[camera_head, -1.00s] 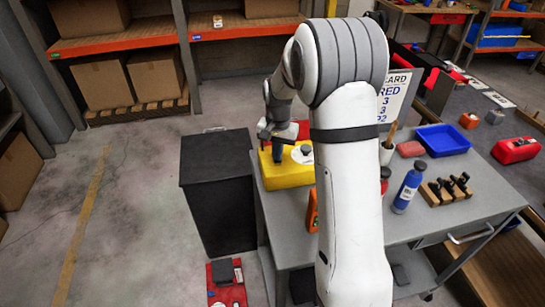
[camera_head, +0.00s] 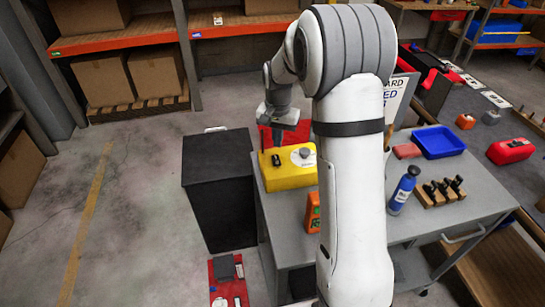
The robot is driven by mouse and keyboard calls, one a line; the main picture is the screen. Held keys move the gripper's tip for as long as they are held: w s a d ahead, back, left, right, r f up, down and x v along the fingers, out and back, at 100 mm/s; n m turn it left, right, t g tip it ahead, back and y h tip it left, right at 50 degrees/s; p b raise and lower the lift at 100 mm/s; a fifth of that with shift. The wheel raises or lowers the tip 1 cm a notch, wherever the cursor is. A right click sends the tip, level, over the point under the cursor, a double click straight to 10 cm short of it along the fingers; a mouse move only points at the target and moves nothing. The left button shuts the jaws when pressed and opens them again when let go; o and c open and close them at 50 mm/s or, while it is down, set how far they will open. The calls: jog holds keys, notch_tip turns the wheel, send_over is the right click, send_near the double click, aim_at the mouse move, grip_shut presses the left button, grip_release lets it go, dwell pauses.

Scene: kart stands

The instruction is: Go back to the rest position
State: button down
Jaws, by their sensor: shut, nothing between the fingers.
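My gripper (camera_head: 277,131) hangs from my white and grey arm, above and behind the yellow box (camera_head: 290,175) on the left end of the grey table. It is shut and empty. A small black object (camera_head: 276,160) stands on top of the yellow box, apart from the gripper. A white round part (camera_head: 303,153) sits beside it on the same box. My arm hides the middle of the table.
A black cabinet (camera_head: 219,185) stands left of the grey table (camera_head: 425,222). On the table are an orange device (camera_head: 313,212), a blue bottle (camera_head: 404,190), a wooden block with black-handled tools (camera_head: 440,190) and a blue tray (camera_head: 438,142). The floor at left is clear.

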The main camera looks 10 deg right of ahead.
dwell(0.3)
jog(key=s+r+n+t, duration=0.2)
jog(key=s+r+n, duration=0.1)
jog(key=s+r, duration=0.8)
jog(key=s+a+n+t, duration=0.1)
jog(key=s+n, duration=0.2)
jog(key=s, duration=1.5)
jog(key=shift+r, duration=0.35)
